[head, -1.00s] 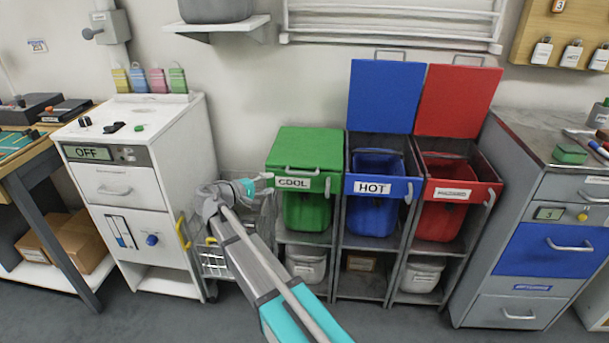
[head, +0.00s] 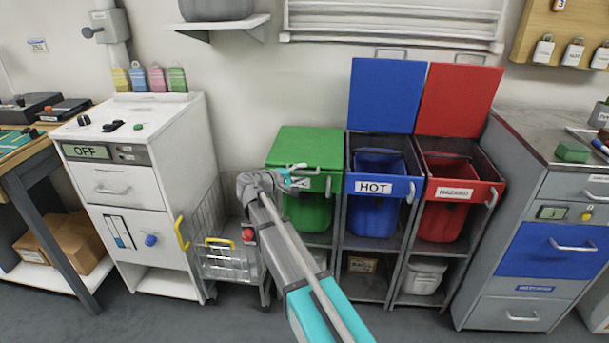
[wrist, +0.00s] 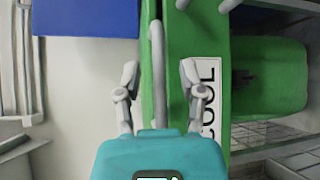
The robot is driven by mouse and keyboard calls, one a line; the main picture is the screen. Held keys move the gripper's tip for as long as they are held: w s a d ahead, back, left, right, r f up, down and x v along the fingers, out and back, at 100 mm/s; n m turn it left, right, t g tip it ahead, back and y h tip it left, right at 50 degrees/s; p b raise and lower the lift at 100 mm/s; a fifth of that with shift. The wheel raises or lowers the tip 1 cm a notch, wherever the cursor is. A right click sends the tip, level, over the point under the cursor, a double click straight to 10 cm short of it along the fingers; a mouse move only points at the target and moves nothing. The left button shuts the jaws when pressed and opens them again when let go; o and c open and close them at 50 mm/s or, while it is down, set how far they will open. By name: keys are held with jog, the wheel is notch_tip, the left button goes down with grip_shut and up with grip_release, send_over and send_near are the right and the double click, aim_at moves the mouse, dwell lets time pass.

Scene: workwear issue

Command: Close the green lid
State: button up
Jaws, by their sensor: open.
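The green lid (head: 308,145) lies down over the top of the green COOL bin (head: 306,212); I cannot tell whether it sits fully flush. Its grey bar handle (wrist: 157,50) runs along the front edge. In the wrist view the bin's green front with the COOL label (wrist: 207,95) is close to the gripper. My gripper (wrist: 160,78) is open, with one finger on each side of the handle bar. In the head view my gripper (head: 300,180) is at the lid's front edge and partly hides the label.
The blue HOT bin (head: 374,212) and red HAZARD bin (head: 440,205) stand to the right with their lids up. A wire cart (head: 222,258) is to the left, beside a white cabinet (head: 140,190). A grey drawer cabinet (head: 540,215) stands at the far right.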

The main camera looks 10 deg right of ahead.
jog(key=shift+w+d, duration=0.2)
jog(key=shift+d, duration=0.15)
grip_shut()
